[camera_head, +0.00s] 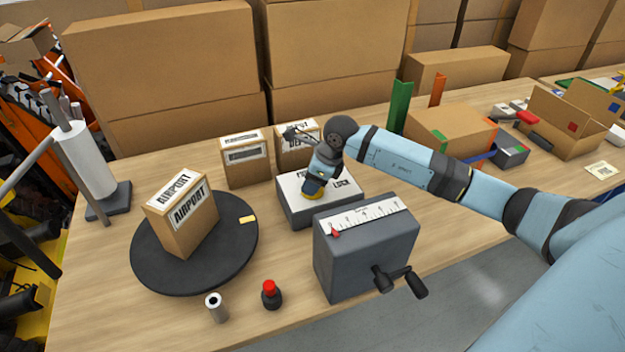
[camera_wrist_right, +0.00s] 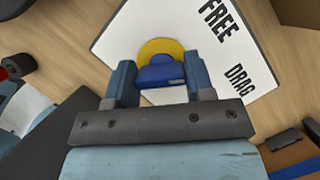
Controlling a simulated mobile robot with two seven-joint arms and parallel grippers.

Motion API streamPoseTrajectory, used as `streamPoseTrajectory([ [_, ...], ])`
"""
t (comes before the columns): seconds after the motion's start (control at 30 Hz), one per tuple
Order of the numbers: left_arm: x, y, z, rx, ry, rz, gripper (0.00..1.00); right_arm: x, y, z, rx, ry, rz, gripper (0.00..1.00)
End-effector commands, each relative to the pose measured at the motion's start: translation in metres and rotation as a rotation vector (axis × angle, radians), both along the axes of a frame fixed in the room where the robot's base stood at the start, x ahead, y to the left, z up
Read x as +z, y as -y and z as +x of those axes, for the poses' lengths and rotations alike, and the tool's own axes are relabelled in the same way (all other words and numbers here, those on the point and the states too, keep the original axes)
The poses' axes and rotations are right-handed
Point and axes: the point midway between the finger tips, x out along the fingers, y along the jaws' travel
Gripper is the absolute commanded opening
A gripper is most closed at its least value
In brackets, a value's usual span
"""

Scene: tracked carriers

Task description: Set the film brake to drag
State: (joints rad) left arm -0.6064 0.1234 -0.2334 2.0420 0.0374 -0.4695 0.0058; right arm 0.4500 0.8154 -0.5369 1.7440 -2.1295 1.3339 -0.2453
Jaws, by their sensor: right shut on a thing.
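The film brake is a grey box (camera_head: 290,213) with a white top plate, which also shows in the wrist view (camera_wrist_right: 120,35). Its labels FREE and DRAG read in the wrist view; LOCK reads in the head view. On the plate sits a yellow disc (camera_wrist_right: 155,46) with a blue knob bar (camera_wrist_right: 160,73). My right gripper (camera_wrist_right: 160,80) is shut on the blue bar, one finger on each side. In the head view the right gripper (camera_head: 314,184) hides most of the knob. I cannot tell which label the knob points at. My left gripper is not in view.
A grey crank box (camera_head: 352,260) with a scale stands just in front of the brake. A black turntable (camera_head: 150,265) carries an AIRPORT carton (camera_head: 182,215) at left. Two labelled cartons stand behind. A red-topped button (camera_head: 270,294) and small roll (camera_head: 216,308) sit near the front edge.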

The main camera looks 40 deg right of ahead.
Motion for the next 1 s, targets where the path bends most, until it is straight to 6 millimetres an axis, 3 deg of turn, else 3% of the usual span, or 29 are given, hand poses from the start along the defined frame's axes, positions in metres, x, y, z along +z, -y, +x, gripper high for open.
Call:
streamPoseTrajectory([
  [0.33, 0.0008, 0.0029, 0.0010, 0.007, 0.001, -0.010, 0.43, 0.0009, 0.0001, 0.0005, -0.157, 0.001, 0.000, 0.25],
  [0.9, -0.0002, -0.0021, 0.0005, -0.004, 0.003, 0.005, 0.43, 0.0012, 0.0003, 0.0006, -0.189, 0.002, -0.001, 0.25],
  [0.93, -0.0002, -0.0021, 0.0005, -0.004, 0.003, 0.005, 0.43, 0.0012, 0.0003, 0.0006, -0.189, 0.001, 0.000, 0.56],
  [1.0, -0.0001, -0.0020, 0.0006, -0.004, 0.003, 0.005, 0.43, 0.0011, 0.0002, 0.0006, -0.189, 0.001, 0.000, 0.72],
])
